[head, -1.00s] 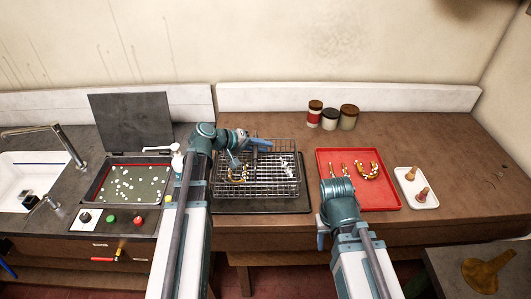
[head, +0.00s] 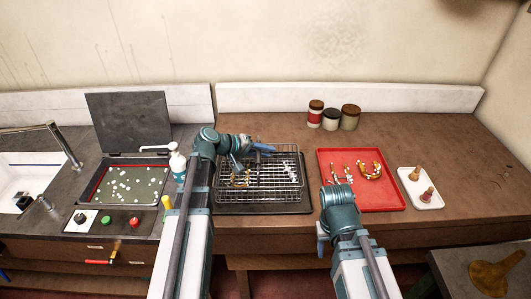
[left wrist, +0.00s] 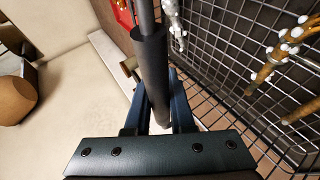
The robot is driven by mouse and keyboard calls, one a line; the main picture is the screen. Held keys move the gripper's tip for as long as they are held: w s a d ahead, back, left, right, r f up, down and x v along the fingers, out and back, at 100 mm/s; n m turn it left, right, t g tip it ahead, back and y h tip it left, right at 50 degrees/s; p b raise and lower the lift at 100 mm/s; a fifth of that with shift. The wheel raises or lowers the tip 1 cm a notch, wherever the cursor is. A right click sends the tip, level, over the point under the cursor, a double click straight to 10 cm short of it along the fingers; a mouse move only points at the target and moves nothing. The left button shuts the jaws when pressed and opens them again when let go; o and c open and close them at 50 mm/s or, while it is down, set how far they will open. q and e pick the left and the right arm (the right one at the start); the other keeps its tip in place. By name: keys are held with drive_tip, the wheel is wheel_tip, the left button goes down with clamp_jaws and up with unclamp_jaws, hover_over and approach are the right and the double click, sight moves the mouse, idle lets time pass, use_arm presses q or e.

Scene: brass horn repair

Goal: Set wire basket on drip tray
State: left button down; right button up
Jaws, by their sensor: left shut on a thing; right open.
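The wire basket (head: 285,196) is a silver mesh box holding brass and silvery parts. It is over the black drip tray (head: 306,207) on the wooden bench. The basket looks level and low over the tray; I cannot tell whether it touches. My left gripper (head: 262,149) is at the basket's far side. In the left wrist view its fingers (left wrist: 160,118) are shut on the dark handle grip (left wrist: 150,75), with the mesh to the right. My right gripper (head: 322,240) is open and empty in front of the bench, and partly hidden by its own arm.
To the right are a red tray (head: 395,204) with brass parts and a white dish (head: 428,201). Several jars (head: 331,119) stand behind. To the left are an open tank (head: 128,184), a spray bottle (head: 177,163) and a sink (head: 30,175). The bench's back right is clear.

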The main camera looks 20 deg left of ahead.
use_arm(q)
drive_tip(key=shift+f, duration=0.15)
drive_tip(key=c, duration=0.8)
unclamp_jaws()
drive_tip(key=shift+o, duration=0.2)
drive_tip(key=p+v, duration=0.6)
drive_tip(key=v, duration=0.6)
drive_tip(key=shift+s, duration=0.1)
